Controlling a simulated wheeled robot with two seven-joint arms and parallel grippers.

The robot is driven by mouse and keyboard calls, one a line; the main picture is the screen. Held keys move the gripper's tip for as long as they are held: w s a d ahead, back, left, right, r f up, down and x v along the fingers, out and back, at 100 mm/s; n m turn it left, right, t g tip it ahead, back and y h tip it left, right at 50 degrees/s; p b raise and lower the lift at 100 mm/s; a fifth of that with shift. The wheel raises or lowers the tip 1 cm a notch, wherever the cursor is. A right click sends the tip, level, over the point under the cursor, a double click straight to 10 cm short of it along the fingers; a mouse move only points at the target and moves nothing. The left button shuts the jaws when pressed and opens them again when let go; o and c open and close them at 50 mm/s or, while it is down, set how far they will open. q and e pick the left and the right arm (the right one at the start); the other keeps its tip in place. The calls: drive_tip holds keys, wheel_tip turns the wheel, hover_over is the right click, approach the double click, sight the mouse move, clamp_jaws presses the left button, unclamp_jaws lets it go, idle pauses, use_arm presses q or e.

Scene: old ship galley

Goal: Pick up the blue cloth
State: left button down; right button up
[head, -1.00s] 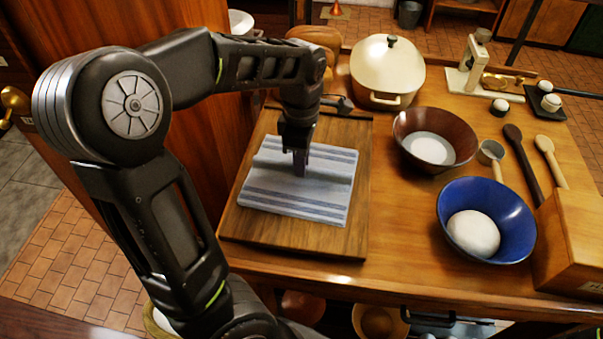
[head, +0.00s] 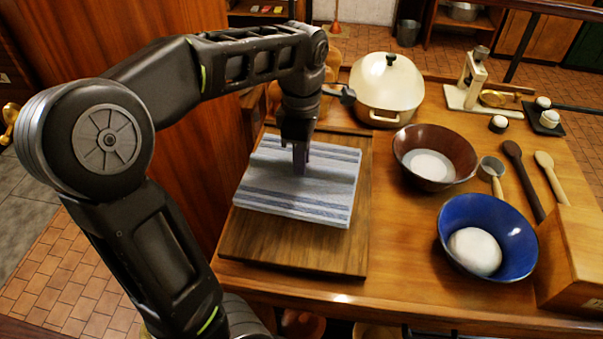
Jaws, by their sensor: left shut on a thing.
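The blue cloth (head: 325,187) is a folded, pale blue-grey cloth with darker blue stripes. The fingertips are partly lost against the cloth. My right gripper is not in view.
A cream lidded pot (head: 387,90) stands behind and right of the board. A brown bowl of white powder (head: 435,148), a blue bowl with dough (head: 510,250), spoons (head: 523,178) and a wooden box (head: 575,265) fill the right side.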

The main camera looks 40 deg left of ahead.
use_arm(q)
drive_tip(key=shift+r, duration=1.95)
